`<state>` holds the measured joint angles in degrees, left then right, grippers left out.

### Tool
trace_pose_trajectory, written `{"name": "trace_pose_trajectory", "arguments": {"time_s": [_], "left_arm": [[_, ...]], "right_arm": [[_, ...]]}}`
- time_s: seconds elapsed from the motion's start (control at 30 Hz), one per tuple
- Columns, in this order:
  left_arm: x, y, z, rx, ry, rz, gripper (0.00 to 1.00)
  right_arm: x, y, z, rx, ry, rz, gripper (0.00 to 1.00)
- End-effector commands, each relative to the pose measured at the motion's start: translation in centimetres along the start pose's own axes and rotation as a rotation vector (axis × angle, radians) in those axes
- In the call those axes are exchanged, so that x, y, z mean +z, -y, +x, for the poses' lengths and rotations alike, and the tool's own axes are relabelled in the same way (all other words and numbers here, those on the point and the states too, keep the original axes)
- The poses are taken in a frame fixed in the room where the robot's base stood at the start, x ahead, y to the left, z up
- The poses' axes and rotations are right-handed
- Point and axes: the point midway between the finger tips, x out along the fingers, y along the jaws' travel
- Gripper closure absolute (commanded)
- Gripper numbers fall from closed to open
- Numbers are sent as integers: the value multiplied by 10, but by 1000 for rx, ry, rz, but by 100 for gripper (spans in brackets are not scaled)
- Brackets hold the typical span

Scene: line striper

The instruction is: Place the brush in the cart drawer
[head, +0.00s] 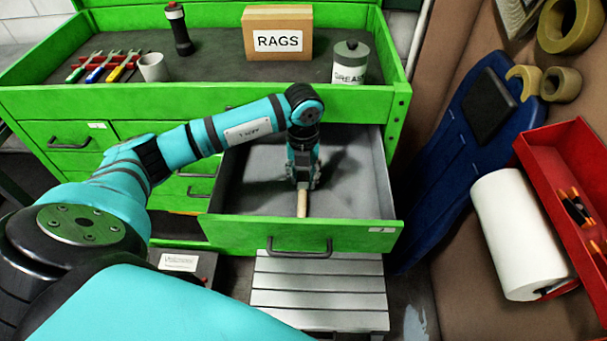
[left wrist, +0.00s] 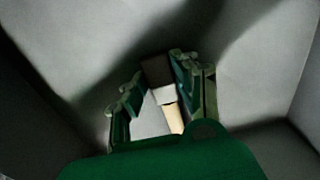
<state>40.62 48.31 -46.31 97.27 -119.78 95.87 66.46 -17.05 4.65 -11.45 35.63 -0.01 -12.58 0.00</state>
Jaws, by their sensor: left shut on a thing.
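The brush shows as a pale wooden handle (head: 302,203) below my left gripper (head: 303,184) in the head view. In the left wrist view the brush (left wrist: 165,95) has a dark head, a light metal band and a wooden handle, between the two fingers (left wrist: 155,92). My left gripper is shut on the brush and reaches down inside the open cart drawer (head: 240,190). The drawer is green with a grey inside and looks otherwise empty. I cannot tell whether the brush touches the drawer floor. My right gripper is not in view.
The cart top (head: 215,65) holds a RAGS box (head: 277,33), a grease can (head: 350,62), a flashlight (head: 180,30), a grey cup (head: 153,67) and several tools. A grey slatted step (head: 320,290) lies below the drawer. A paper roll (head: 517,235) and red tray (head: 560,165) are at right.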

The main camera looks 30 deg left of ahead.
Motion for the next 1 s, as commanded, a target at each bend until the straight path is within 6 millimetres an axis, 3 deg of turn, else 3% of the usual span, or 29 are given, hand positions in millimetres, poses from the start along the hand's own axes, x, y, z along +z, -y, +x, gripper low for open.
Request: {"name": "trace_pose_trajectory", "arguments": {"time_s": [0.13,0.37,0.4,0.57,0.83,1.0], "left_arm": [[0,0,6,-2,3,1,100],[0,0,9,-1,2,1,100],[0,0,9,-1,2,0,69],[0,0,8,-1,2,0,48],[0,0,7,-1,2,0,48],[1,0,-7,-2,4,0,48]], "right_arm": [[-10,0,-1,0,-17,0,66],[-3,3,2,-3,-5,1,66],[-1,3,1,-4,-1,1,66],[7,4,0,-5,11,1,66],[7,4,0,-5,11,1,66],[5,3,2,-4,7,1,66]]}}
